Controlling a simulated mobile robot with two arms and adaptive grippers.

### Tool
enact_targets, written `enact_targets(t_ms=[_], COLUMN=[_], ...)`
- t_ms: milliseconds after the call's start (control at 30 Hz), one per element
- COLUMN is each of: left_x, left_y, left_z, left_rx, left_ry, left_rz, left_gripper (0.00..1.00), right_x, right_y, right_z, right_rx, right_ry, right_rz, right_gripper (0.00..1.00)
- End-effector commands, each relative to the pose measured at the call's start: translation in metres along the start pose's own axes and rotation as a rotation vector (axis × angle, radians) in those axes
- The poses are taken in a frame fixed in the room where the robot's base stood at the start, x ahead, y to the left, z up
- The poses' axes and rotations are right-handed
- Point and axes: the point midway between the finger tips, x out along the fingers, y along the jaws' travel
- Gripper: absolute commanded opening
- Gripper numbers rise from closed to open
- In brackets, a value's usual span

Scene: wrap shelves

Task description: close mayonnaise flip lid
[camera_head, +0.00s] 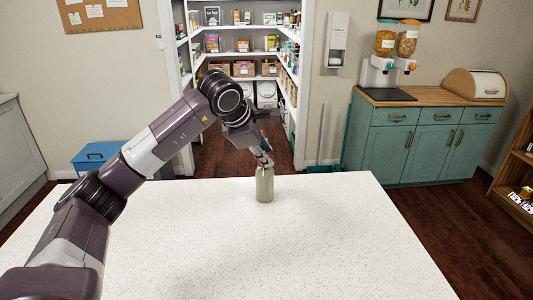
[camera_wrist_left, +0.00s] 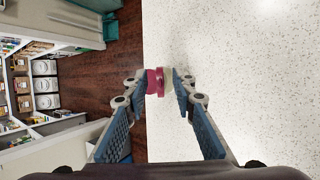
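The mayonnaise bottle (camera_head: 265,187) stands upright on the white speckled table near its far edge. It has a pale body and a pink-red lid, which the gripper mostly hides in the head view. In the left wrist view, the lid (camera_wrist_left: 155,80) shows between the fingertips, with a bit of the pale body beside it. My left gripper (camera_head: 263,161) is at the bottle's top. Its fingers (camera_wrist_left: 162,86) are apart, one on each side of the lid; I cannot tell whether they touch it. The flip part's angle is not clear. My right gripper is not in view.
The rest of the table top (camera_head: 330,240) is bare. Beyond it are a pantry with stocked shelves (camera_head: 240,55), a blue box (camera_head: 95,157) on the floor and a teal cabinet (camera_head: 420,140) with cereal dispensers (camera_head: 397,42).

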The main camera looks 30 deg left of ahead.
Motion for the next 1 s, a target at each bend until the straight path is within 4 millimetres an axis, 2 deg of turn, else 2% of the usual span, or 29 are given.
enact_targets(t_ms=[133,367,600,1000], left_x=[0.009,0.0101,0.0097,0.0075], left_y=[-0.0002,-0.0002,-0.0001,0.0022], left_z=[-0.0001,-0.0002,-0.0003,0.0006], left_rx=[0.0,0.0,0.0,-0.008], left_ry=[0.001,0.0,0.0,0.0], left_rz=[0.0,0.001,0.001,-0.016], left_gripper=[0.25,0.25,0.0,0.0], right_x=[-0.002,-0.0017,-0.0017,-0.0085], right_y=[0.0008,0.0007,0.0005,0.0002], right_z=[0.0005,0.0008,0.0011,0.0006], right_rx=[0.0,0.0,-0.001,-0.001], right_ry=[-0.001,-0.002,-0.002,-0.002], right_rz=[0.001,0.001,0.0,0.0], right_gripper=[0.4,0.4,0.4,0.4])
